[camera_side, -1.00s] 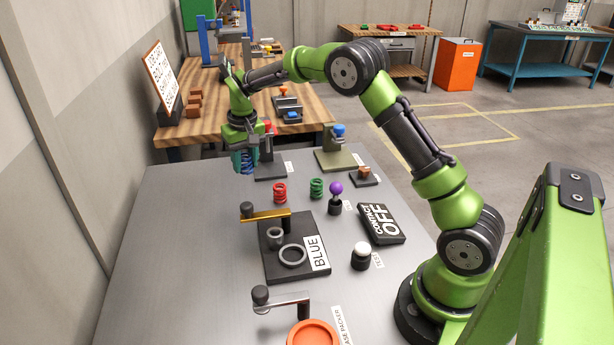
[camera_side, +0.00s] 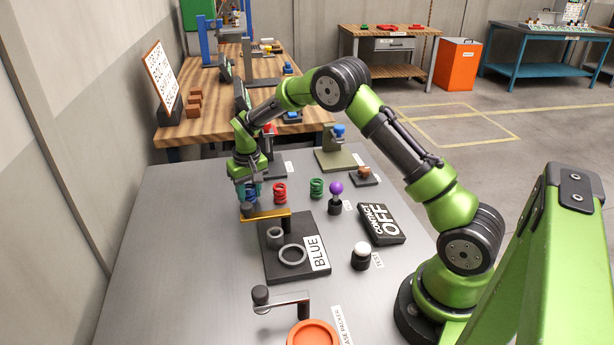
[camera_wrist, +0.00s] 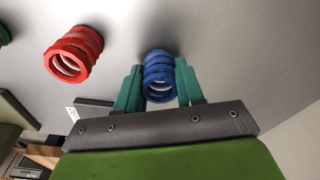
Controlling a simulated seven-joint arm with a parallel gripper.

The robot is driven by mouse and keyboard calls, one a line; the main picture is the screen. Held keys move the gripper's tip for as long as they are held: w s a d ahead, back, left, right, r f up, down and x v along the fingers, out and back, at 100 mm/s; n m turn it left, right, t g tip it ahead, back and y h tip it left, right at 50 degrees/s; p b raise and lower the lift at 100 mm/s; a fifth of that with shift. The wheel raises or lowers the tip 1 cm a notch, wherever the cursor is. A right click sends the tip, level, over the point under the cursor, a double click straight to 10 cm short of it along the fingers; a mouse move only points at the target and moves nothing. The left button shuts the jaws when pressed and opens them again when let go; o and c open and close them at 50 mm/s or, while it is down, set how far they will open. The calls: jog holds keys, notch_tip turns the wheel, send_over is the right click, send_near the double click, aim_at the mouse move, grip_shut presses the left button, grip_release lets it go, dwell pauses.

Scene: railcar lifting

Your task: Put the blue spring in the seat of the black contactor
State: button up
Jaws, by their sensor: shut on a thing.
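My gripper (camera_side: 251,193) is shut on the blue spring (camera_side: 250,196). In the wrist view the blue spring (camera_wrist: 158,75) sits between the two teal fingertips. In the side view it hangs just behind the knob end of a brass lever; its height above the table is hard to judge. The black plate labelled BLUE (camera_side: 282,268), which I take for the black contactor, lies in front. It carries a large open ring (camera_side: 292,255), a smaller dark ring-shaped part (camera_side: 274,236) and the brass lever (camera_side: 266,215) with a black knob. Nothing blue sits in the rings.
A red spring (camera_side: 280,192) and a green spring (camera_side: 317,187) stand to the right of my gripper. A purple-topped knob (camera_side: 336,188), a CONTACT OFF sign (camera_side: 381,222) and a white button (camera_side: 361,256) are farther right. The grey table's left side is clear.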

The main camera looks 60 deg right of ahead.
jog(key=shift+f, duration=0.15)
jog(key=o, duration=1.1)
jog(key=s+a+r+t, duration=0.15)
jog(key=s+r, duration=0.25)
jog(key=r, duration=0.7)
jog(key=s+a+r, duration=0.2)
jog(key=s+r, duration=0.2)
jog(key=r, duration=0.8)
jog(key=s+a+t+y, duration=0.1)
jog(key=s+a, duration=0.1)
jog(key=s, duration=0.5)
jog(key=s+a+t, duration=0.2)
jog(key=s+a, duration=0.1)
jog(key=s, duration=0.4)
jog(key=s+a+r+t+y, duration=0.1)
jog(key=s+a, duration=0.1)
jog(key=s, duration=0.5)
jog(key=shift+s+a+r+n+t+y, duration=0.1)
jog(key=shift+s+a+n+t+y, duration=0.05)
jog(key=shift+a+n+t+y, duration=0.2)
jog(key=shift+o, duration=0.5)
jog(key=shift+s+a+f, duration=0.1)
jog(key=shift+s+f, duration=0.2)
jog(key=shift+s, duration=0.05)
